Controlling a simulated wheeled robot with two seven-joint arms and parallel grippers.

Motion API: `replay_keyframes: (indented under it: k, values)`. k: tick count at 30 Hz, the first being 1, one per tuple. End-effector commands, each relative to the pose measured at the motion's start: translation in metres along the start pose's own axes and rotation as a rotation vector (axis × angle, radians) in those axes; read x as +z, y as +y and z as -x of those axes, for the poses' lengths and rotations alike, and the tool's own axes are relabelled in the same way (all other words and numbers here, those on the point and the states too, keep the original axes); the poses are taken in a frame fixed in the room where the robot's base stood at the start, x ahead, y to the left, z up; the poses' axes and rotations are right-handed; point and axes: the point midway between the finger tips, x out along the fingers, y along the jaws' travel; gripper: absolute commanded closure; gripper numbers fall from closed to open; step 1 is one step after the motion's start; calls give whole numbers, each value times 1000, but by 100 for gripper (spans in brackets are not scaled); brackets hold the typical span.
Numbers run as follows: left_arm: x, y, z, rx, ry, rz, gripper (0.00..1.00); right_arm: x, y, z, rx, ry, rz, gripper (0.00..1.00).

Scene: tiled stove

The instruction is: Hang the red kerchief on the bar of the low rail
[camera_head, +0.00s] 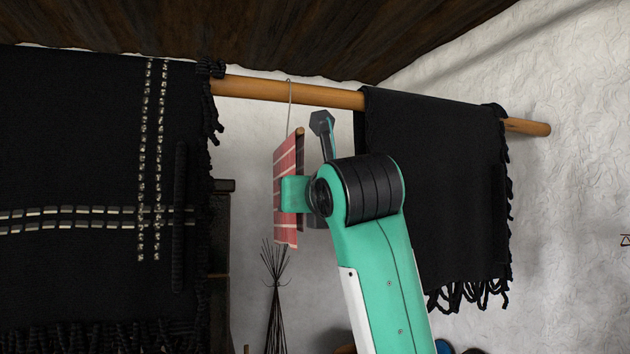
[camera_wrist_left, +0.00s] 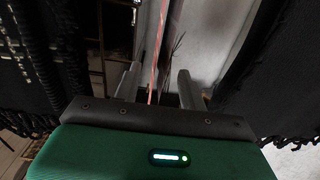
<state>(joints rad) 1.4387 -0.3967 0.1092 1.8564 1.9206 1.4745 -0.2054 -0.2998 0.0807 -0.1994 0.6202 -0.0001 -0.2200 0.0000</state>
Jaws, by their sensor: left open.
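The red kerchief (camera_head: 286,160), with pale stripes, hangs from a thin wire hook (camera_head: 290,105) on the high wooden pole (camera_head: 290,92). A short wooden bar shows at its top. In the left wrist view the kerchief (camera_wrist_left: 158,55) is a thin red strip seen edge-on. My left gripper (camera_wrist_left: 157,80) is open, and the strip appears between its two fingers; I cannot tell whether they touch it. In the head view my green wrist covers part of the kerchief and hides the fingers. The low rail is not recognizable in either view. My right gripper is not in view.
A large black blanket (camera_head: 90,130) with pale stitched lines hangs on the left of the pole. A second black fringed blanket (camera_head: 450,190) hangs on the right. Dark twigs (camera_head: 274,270) stand below the kerchief. A white wall (camera_head: 580,200) is behind.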

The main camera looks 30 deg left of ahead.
Motion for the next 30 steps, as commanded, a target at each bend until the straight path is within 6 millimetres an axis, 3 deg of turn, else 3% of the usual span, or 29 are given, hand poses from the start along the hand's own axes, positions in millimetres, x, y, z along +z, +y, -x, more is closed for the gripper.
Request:
replay_keyframes:
  k: [3,9,22,23,29,30]
  values:
    - [4,1,-24,4,1,-3,58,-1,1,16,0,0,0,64]
    - [2,0,-50,2,1,-2,58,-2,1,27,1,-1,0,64]
    - [-1,0,-60,0,0,-1,58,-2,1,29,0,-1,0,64]
    - [-1,0,-60,0,0,-1,60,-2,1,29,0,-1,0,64]
    - [0,0,-60,0,0,-1,99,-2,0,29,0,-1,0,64]
    - [0,0,-60,0,0,0,100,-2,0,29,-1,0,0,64]
